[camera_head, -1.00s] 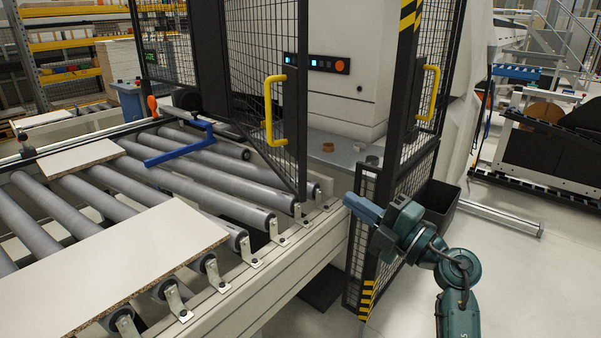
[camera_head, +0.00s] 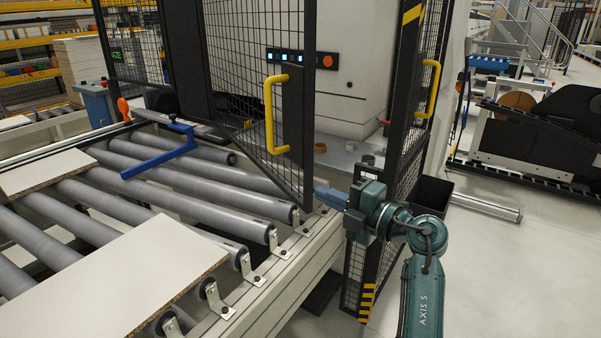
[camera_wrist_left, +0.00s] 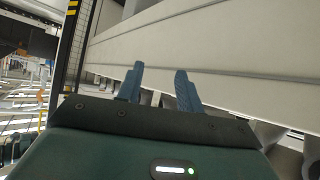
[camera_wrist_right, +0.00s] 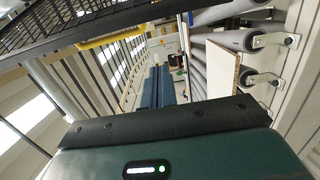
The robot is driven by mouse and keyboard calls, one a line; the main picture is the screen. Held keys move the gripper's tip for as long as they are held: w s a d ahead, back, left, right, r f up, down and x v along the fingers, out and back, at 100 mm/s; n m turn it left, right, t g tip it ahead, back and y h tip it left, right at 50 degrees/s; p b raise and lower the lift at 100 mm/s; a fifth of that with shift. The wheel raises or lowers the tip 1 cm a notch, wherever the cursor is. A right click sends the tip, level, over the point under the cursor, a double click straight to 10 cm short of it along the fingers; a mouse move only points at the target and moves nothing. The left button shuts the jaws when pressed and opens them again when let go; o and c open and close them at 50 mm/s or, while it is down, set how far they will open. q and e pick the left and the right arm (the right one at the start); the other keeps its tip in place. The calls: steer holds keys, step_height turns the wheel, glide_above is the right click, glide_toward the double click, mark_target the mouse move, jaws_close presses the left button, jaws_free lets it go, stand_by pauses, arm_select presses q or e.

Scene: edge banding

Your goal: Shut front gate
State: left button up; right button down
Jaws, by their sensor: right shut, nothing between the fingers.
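The front gate shows in the head view as two black-framed mesh leaves with a gap between them. The left leaf (camera_head: 300,75) has a yellow handle (camera_head: 269,118) and its lower corner is over the conveyor edge. The right leaf (camera_head: 405,165) has a yellow handle (camera_head: 428,90) and black-yellow striping. My right gripper (camera_head: 318,194) is shut and empty, its blue fingertips close to the left leaf's lower corner; I cannot tell whether they touch. Its closed fingers also show in the right wrist view (camera_wrist_right: 158,84). My left gripper (camera_wrist_left: 158,80) is open and empty beside a pale beam.
A roller conveyor (camera_head: 190,190) carries pale boards (camera_head: 110,285) and has a blue bar (camera_head: 160,155) across it. A white machine (camera_head: 350,95) stands behind the gap. A dark bin (camera_head: 432,195) stands beyond the right leaf.

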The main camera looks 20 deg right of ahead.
mark_target(309, 176)
steer(key=w, duration=0.2)
steer(key=w+a+p, duration=0.1)
steer(key=w, duration=0.2)
steer(key=w+a, duration=0.1)
steer(key=w, duration=0.2)
steer(key=shift+w+r, duration=0.1)
steer(key=shift+w, duration=0.05)
steer(key=shift+w+d+p, duration=0.1)
steer(key=shift+d+p, duration=0.2)
steer(key=shift+d, duration=0.1)
arm_select(q)
steer(key=shift+s+a, duration=0.2)
steer(key=shift+s, duration=0.15)
arm_select(e)
steer(key=shift+w+d, duration=0.1)
steer(key=shift+d, duration=0.05)
